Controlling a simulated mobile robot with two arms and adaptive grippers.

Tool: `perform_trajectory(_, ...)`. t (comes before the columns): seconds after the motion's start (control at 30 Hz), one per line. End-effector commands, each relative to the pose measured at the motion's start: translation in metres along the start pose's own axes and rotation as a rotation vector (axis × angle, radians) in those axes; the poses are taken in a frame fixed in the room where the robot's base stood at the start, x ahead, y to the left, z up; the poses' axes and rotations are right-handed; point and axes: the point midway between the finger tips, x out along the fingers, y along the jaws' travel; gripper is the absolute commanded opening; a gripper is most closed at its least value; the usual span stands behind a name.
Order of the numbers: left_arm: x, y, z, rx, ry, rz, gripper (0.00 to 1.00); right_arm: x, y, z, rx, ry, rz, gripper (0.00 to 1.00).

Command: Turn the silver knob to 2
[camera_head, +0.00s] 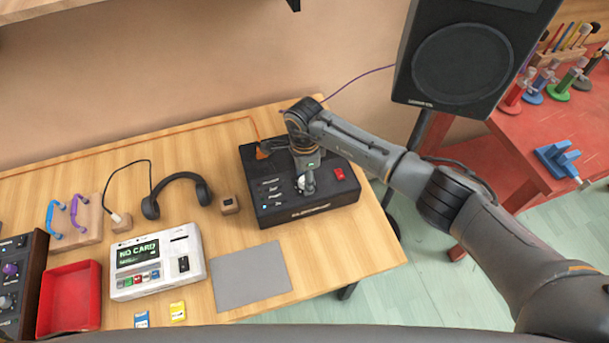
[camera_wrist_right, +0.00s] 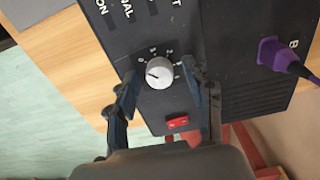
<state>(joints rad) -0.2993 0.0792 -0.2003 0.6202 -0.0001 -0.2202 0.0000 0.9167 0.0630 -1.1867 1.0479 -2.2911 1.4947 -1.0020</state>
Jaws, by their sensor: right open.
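The silver knob (camera_wrist_right: 159,72) sits on the top face of a black box (camera_head: 330,203), which also shows in the right wrist view (camera_wrist_right: 225,30). Small white numbers curve around the knob; its dark pointer mark seems to face the left of that view, but the exact number is hard to read. My right gripper (camera_wrist_right: 160,78) is open, with one finger on either side of the knob and visible gaps between. In the head view my right gripper (camera_head: 307,186) comes down over the box and partly hides the knob. My left gripper is not in view.
A red switch (camera_wrist_right: 177,122) is near the knob, and a purple plug (camera_wrist_right: 275,53) sits in the box. A grey mat (camera_head: 250,276), a white card device (camera_head: 190,245) and headphones (camera_head: 178,182) lie left. A speaker (camera_head: 463,62) stands behind right.

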Motion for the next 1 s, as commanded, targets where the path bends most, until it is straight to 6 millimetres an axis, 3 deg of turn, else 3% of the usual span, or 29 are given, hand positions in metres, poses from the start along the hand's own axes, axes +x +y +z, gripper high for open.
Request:
perform_trajectory(0.07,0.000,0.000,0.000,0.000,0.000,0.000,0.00,0.000,0.000,0.000,0.000,-0.001,0.000,0.52)
perform_trajectory(0.33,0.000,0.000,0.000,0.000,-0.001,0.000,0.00,0.000,0.000,0.000,0.000,-0.001,0.000,0.00)
perform_trajectory(0.67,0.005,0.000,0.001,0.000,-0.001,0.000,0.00,0.001,0.000,0.001,0.035,-0.002,0.000,0.00)
perform_trajectory(1.0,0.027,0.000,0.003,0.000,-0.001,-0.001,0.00,0.003,0.000,0.000,0.251,0.000,-0.001,0.00)
